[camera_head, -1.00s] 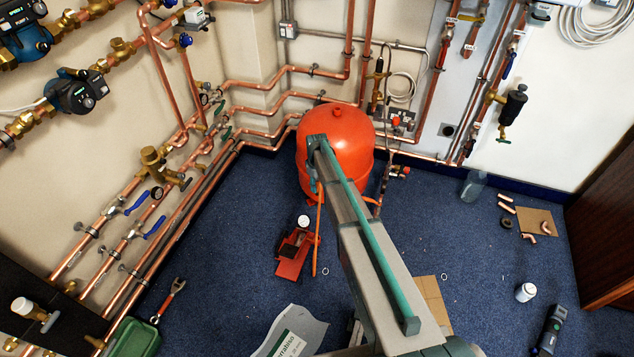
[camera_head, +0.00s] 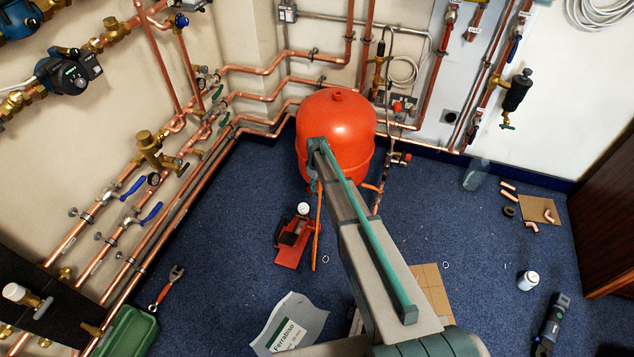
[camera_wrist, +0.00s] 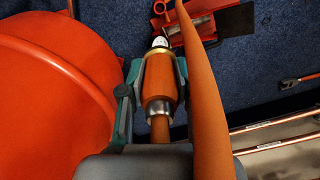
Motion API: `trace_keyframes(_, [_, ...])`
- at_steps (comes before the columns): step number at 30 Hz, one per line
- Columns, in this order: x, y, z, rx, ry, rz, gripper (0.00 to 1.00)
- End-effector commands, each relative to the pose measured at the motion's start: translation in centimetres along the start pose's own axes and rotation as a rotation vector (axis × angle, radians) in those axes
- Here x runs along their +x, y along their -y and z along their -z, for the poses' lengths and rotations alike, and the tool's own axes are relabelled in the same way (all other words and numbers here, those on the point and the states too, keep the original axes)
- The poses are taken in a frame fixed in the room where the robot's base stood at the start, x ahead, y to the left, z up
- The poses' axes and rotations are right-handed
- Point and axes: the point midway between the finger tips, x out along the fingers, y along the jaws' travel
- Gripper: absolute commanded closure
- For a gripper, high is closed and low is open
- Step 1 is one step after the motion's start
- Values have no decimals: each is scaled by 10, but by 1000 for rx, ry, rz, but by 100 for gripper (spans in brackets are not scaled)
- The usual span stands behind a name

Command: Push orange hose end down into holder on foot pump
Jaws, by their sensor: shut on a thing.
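The red foot pump (camera_head: 289,256) with its white round gauge (camera_head: 303,208) sits on the blue carpet in the head view. Part of its red frame (camera_wrist: 163,8) shows at the top of the wrist view. My gripper (camera_wrist: 154,85) is shut on the orange hose end (camera_wrist: 160,78), which has a brass collar and a pale tip pointing towards the pump. The tip appears close to the pump's frame, but I cannot tell whether they touch. An orange hose length (camera_head: 315,235) runs down beside the pump. The holder is not clearly visible.
The large red tank (camera_head: 336,125) stands just behind my arm and fills the left of the wrist view (camera_wrist: 50,100). Copper pipes (camera_head: 180,210) line the left wall. A red-handled wrench (camera_head: 168,287) and a printed bag (camera_head: 290,325) lie on the carpet. Open carpet lies left of the pump.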

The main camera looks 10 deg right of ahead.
Motion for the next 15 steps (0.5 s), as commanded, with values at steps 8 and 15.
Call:
trace_keyframes(8, [28,0,1,0,0,0,100])
trace_keyframes(15, [49,0,0,0,0,0,100])
